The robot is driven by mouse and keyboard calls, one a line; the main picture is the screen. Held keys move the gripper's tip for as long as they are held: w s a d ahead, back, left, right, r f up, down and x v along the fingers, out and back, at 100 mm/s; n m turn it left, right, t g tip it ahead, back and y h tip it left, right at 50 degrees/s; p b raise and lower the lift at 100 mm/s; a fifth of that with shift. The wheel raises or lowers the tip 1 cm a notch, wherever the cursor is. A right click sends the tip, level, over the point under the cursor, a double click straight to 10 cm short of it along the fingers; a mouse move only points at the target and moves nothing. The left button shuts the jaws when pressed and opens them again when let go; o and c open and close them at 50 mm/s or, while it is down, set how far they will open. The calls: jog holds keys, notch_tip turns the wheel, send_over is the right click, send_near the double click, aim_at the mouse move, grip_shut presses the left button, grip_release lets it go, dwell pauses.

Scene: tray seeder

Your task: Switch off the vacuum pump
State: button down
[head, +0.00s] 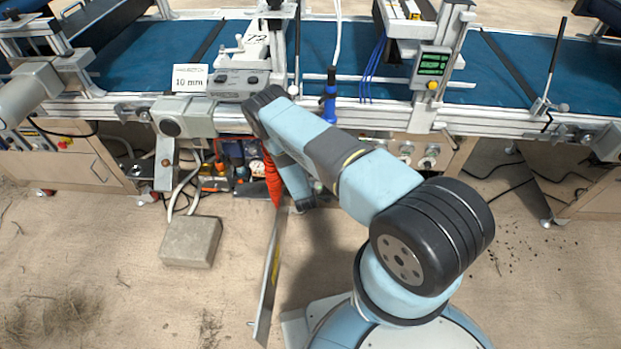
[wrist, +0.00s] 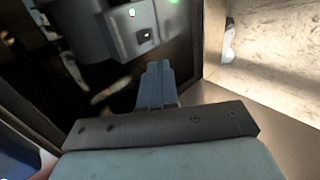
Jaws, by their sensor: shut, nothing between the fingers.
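In the wrist view, a grey box-shaped unit (wrist: 138,28) hangs in a dark space at the top; it may be the vacuum pump. A small dark switch-like part with a light spot (wrist: 147,36) is on its face. A green light (wrist: 173,2) glows at its top edge. My gripper (wrist: 157,68) is shut and empty, with its fingertips just below the unit and apart from it as far as I can tell. In the head view, my arm reaches down under the conveyor frame, and my gripper and the pump cannot be made out.
A beige panel (wrist: 213,40) stands close to the right of my fingers. In the head view, a cluttered shelf (head: 225,180) lies under the conveyor (head: 330,50). A red object (head: 272,180) and a long metal strip (head: 268,280) are beside my arm. A grey block (head: 190,242) rests on the floor.

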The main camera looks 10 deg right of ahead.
send_near(311, 177)
jog(key=f, duration=0.4)
jog(key=shift+w+d, duration=0.2)
jog(key=shift+w, duration=0.05)
jog(key=shift+w+d+r, duration=0.1)
jog(key=shift+w+d, duration=0.1)
jog(key=shift+w, duration=0.35)
jog(key=shift+w+d+r, duration=0.15)
jog(key=shift+w, duration=0.4)
jog(key=shift+w+d, duration=0.2)
jog(key=shift+w, duration=0.45)
jog(key=shift+w+r, duration=0.1)
jog(key=shift+w+g, duration=0.1)
jog(key=shift+g, duration=0.2)
jog(key=shift+r, duration=0.15)
